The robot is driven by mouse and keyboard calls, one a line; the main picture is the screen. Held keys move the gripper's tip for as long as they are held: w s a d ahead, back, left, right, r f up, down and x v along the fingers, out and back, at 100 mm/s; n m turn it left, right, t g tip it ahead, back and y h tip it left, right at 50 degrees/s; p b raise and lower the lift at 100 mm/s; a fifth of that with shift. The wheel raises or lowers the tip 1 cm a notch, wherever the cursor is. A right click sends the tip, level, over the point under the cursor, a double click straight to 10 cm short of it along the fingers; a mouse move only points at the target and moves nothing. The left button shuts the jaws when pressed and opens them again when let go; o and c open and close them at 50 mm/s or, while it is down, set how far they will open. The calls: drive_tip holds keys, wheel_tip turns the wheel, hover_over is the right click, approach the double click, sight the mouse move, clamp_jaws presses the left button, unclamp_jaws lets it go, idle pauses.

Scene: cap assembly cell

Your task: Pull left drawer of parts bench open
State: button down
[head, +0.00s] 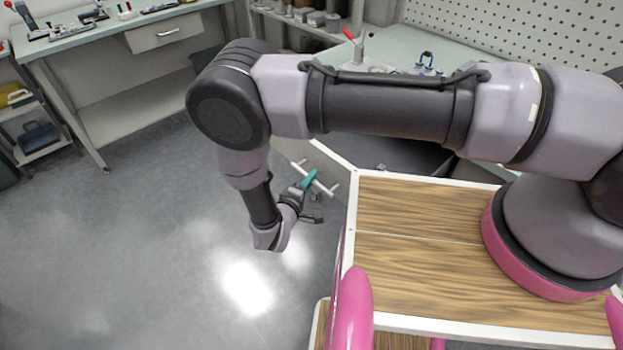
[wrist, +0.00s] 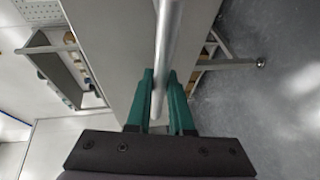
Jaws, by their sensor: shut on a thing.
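My gripper (head: 309,181) is low beside the near bench in the head view, its teal fingers closed around a pale bar handle (head: 326,188). In the wrist view the silver handle bar (wrist: 171,35) runs between the two teal fingers (wrist: 160,105), one on each side. A flat light-grey front (wrist: 120,45) lies behind the bar. In the head view most of the drawer front is hidden behind my arm, so I cannot tell how far it stands out.
The bench with a pale green top (head: 470,68) stands behind my arm, below a pegboard (head: 540,30). Another bench (head: 75,45) with a drawer (head: 166,34) stands at the back left. The grey floor (head: 130,230) between is clear.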

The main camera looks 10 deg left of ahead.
drive_tip(key=shift+s+a, duration=0.1)
drive_tip(key=shift+s, duration=0.1)
drive_tip(key=c, duration=0.8)
unclamp_jaws()
drive_tip(key=v, duration=1)
drive_tip(key=shift+s, duration=0.35)
drive_tip(key=shift+a+r, duration=0.1)
